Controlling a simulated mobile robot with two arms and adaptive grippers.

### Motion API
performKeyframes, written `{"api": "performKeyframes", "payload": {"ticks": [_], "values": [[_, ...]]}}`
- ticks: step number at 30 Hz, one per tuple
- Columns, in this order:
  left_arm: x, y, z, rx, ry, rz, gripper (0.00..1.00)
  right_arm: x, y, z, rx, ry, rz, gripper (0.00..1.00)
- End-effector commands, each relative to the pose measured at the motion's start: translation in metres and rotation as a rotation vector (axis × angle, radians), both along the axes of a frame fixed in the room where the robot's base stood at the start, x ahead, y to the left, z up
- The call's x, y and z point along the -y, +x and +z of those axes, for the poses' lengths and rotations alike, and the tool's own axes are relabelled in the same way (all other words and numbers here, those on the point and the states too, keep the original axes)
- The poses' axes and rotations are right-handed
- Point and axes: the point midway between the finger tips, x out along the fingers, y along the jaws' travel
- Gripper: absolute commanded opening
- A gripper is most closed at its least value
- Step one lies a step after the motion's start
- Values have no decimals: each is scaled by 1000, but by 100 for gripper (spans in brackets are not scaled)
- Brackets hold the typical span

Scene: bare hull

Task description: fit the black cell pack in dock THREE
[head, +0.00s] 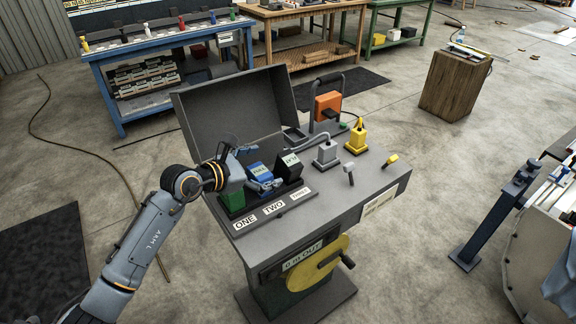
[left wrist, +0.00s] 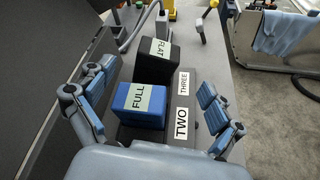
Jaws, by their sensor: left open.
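The black cell pack (head: 290,166), with a white FLAT label, stands at the THREE end of the dock row. It also shows in the left wrist view (left wrist: 153,65), beside the THREE plate (left wrist: 183,82); I cannot tell whether it is fully seated. The blue pack (head: 259,173), marked FULL, stands at TWO and shows nearer in the left wrist view (left wrist: 142,110). A green pack (head: 232,200) stands at ONE. My left gripper (head: 263,168) is open over the row, its fingers (left wrist: 155,98) apart on either side of the packs. My right gripper is out of view.
The dock sits on a grey cabinet with a raised lid (head: 235,105) behind it. A grey plug (head: 326,153), a yellow plug (head: 357,138) and small levers stand to the right. An orange box (head: 328,104) stands behind. Workbenches line the back; floor around is mostly clear.

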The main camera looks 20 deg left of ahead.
Motion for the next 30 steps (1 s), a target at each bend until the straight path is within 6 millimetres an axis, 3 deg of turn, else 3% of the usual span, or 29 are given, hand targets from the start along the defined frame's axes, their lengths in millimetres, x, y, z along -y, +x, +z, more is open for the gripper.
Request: {"api": "performKeyframes", "payload": {"ticks": [3,11,19,29,30], "values": [[10,17,-5,0,-5,0,92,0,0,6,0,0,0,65],[18,32,-12,0,-3,-2,92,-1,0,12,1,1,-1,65],[34,62,-27,0,-5,0,92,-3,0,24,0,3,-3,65],[38,68,-32,0,-2,-2,92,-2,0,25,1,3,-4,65],[38,68,-32,0,-2,-2,88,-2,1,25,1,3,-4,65]]}}
